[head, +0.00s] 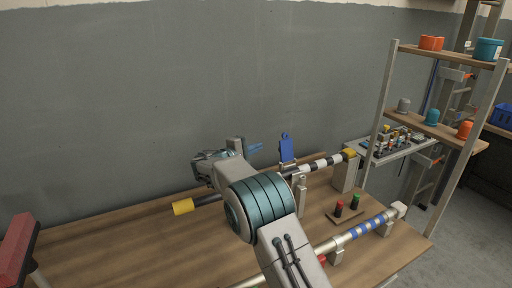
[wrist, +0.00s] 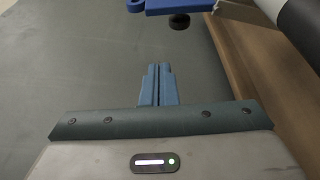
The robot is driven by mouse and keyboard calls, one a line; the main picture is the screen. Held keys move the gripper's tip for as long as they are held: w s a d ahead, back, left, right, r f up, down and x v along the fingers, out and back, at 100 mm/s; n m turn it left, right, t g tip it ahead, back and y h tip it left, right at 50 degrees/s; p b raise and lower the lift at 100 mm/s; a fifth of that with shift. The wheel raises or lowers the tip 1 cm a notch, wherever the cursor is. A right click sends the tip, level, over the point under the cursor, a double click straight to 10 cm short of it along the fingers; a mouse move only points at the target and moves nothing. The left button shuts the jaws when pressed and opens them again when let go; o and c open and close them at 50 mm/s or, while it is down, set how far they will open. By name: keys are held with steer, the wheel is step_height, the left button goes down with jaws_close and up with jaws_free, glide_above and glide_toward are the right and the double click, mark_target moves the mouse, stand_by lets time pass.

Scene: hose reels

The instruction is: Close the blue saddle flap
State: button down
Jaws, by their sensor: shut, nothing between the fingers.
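The blue saddle flap (head: 287,148) stands upright, swung open, above a grey post holding the black-and-white banded bar (head: 325,163). In the wrist view a blue part (wrist: 180,7), apparently the flap, crosses the top edge with a dark round knob (wrist: 179,21) below it. My gripper (head: 258,146) is just left of the flap in the head view, with a visible gap. Its two blue-grey fingers (wrist: 158,70) are pressed together, empty, and apart from the blue part. My arm hides part of the bar and bench.
A second bar with blue bands (head: 367,228) lies across the front of the wooden bench (head: 110,240). A small board with red and green knobs (head: 347,207) sits between the bars. Shelves (head: 430,127) stand right; a grey wall is behind.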

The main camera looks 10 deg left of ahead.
mark_target(284, 146)
steer(key=w+d+p, duration=0.2)
steer(key=d+p, duration=0.1)
steer(key=d, duration=0.3)
steer(key=shift+r, duration=0.3)
steer(key=shift+d+f+b, duration=0.15)
steer(key=shift+f+b, duration=0.05)
steer(key=shift+b, duration=0.4)
steer(key=shift+r+m+b, duration=0.15)
steer(key=shift+m+b, duration=0.15)
steer(key=shift+b, duration=0.15)
